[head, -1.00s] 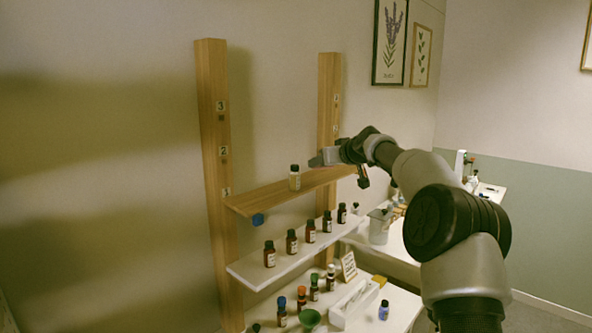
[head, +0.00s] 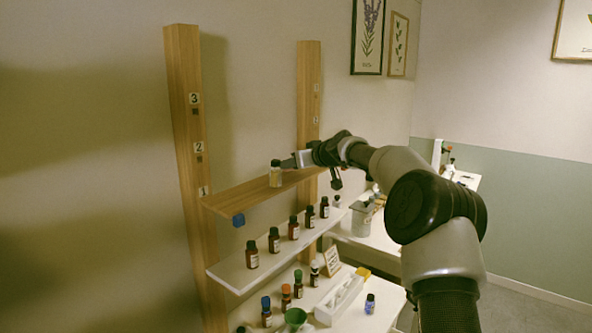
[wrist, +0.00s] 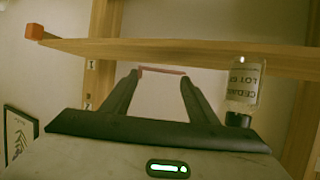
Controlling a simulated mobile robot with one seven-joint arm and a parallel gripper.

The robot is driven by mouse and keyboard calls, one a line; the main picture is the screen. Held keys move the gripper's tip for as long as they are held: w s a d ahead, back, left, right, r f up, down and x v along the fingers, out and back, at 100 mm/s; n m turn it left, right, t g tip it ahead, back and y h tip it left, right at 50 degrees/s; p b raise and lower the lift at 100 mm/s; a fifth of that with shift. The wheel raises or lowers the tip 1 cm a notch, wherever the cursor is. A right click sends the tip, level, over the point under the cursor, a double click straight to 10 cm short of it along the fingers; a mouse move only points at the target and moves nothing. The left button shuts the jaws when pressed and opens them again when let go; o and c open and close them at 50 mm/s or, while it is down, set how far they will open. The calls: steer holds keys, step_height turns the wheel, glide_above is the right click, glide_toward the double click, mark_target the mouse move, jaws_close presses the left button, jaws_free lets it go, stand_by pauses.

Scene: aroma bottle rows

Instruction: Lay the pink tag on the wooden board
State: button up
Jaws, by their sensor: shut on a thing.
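The wooden board (head: 232,200) is the upper shelf between two wooden posts. It also shows as a beam across the wrist view (wrist: 180,50). My gripper (head: 288,163) is at the board, close behind a pale bottle in the head view. In the wrist view my gripper (wrist: 160,80) is shut on the pink tag (wrist: 162,71), a thin pinkish strip seen edge-on between the fingertips. The tag overlaps the beam's edge in that view; I cannot tell whether they touch. The tag cannot be made out in the head view.
A pale bottle with a dark cap (head: 276,176) stands on the board, beside my fingers in the wrist view (wrist: 243,85). The board's near left part is bare. A white shelf (head: 232,275) below holds several brown bottles. Wooden posts (head: 187,130) flank the boards.

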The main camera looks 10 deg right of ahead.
steer(key=shift+f, duration=0.85)
steer(key=shift+f, duration=0.15)
steer(key=o, duration=1.1)
steer(key=shift+r+b+v, duration=0.1)
steer(key=shift+b+v, duration=1.1)
steer(key=shift+v, duration=1.8)
steer(key=shift+r+b+v, duration=0.15)
steer(key=shift+b+v, duration=1.05)
steer(key=shift+v, duration=1.85)
steer(key=shift+w, duration=0.1)
